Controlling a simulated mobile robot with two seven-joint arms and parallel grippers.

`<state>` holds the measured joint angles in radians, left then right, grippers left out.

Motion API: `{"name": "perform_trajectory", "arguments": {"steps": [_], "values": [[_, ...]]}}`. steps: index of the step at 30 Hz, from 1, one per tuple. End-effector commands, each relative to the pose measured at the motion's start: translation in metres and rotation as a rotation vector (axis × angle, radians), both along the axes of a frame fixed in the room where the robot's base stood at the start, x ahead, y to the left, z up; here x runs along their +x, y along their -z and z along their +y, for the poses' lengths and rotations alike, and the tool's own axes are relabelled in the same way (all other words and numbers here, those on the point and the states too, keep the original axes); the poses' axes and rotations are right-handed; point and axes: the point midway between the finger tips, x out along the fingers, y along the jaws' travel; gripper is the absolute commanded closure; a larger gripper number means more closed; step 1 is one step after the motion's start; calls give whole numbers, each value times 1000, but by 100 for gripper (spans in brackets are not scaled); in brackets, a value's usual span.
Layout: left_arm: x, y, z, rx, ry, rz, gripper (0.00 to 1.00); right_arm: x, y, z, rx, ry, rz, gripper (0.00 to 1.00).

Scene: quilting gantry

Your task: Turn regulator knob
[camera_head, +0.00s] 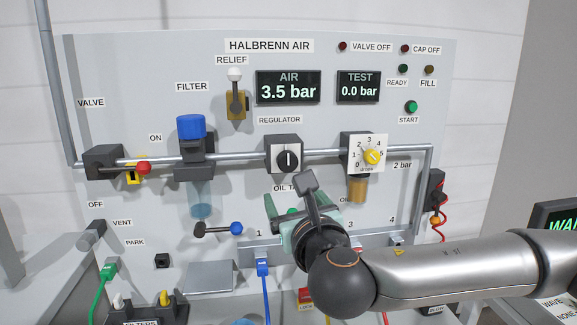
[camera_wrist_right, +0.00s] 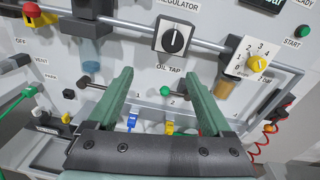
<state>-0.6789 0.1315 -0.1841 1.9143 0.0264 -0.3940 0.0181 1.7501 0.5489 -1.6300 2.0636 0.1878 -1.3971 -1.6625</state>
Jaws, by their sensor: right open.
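The regulator knob (camera_head: 288,159) is a round black knob with a white line on a white-faced dark block, below the REGULATOR label. Its line stands about upright. It also shows in the right wrist view (camera_wrist_right: 174,39), ahead of and above the fingertips. My right gripper (camera_head: 296,208) is below the knob, in front of the OIL TAP area. In the right wrist view my right gripper (camera_wrist_right: 166,76) has its two green fingers spread, with nothing between them. It is apart from the knob. My left gripper is not in view.
The AIR display (camera_head: 288,87) reads 3.5 bar and the TEST display (camera_head: 358,86) 0.0 bar. A yellow numbered dial (camera_head: 372,157) sits right of the regulator, the blue-capped filter (camera_head: 191,127) left. A grey pipe (camera_head: 235,158) crosses the panel. Hoses hang below.

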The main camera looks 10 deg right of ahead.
Motion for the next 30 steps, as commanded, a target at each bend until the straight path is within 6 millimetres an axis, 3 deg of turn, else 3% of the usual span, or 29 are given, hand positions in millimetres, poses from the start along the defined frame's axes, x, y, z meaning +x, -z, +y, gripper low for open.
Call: {"name": "perform_trajectory", "arguments": {"steps": [3,8,24,30], "values": [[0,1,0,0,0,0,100,1,-15,-12,-68,36,-42,16],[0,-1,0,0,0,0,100,8,-20,-14,-88,48,-52,16],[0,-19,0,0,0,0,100,95,-20,-8,-84,46,-50,16],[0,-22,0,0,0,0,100,116,-19,-7,-83,45,-51,16]]}}
